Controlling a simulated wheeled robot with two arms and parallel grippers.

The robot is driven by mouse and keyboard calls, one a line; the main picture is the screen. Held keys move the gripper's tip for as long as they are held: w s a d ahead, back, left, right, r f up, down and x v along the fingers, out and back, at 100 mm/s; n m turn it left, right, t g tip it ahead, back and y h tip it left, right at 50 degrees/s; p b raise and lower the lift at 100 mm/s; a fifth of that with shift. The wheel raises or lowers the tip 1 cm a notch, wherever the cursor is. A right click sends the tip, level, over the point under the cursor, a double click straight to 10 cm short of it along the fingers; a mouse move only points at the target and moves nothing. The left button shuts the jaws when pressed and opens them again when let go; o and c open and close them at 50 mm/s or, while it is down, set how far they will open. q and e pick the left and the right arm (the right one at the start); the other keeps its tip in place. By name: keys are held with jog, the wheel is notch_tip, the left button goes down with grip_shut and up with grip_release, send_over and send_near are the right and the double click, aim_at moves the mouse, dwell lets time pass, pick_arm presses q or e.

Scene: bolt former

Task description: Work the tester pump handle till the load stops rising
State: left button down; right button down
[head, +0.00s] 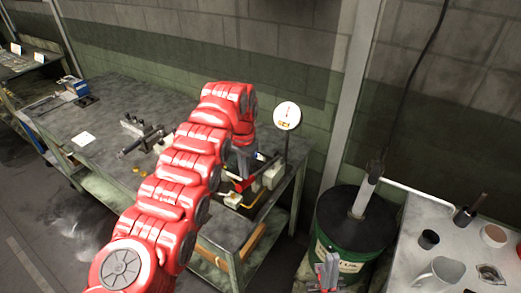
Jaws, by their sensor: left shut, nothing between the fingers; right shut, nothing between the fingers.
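The tester stands on the right end of the dark workbench (110,100). Its round white dial gauge (287,115) sits on a thin post. A red bar (246,183), which looks like the pump handle, shows low beside pale blocks (273,174). My red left arm reaches across the bench, and my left gripper (243,168) points down close to the bar. It is shut and empty; whether it touches the bar I cannot tell. The arm hides part of the tester. My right gripper (328,270) is shut and empty at the bottom edge, in front of the green drum. The gauge reading is too small to read.
A green drum (340,250) with a pale tube (365,195) stands right of the bench. A grey table (455,240) with a mug (440,275) and cups is at the right. Dark tools (140,138) and a white card (84,139) lie on the bench's left part.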

dwell(0.8)
pick_arm(q)
jog(key=shift+r+n, duration=0.25)
jog(key=shift+n, duration=0.05)
notch_tip(320, 180, up, 6)
jog(key=n+p, duration=0.5)
jog(key=n, duration=1.2)
notch_tip(320, 180, down, 6)
jog(key=shift+f+b, duration=0.2)
jog(key=shift+b, duration=0.25)
jog(key=shift+f, duration=0.1)
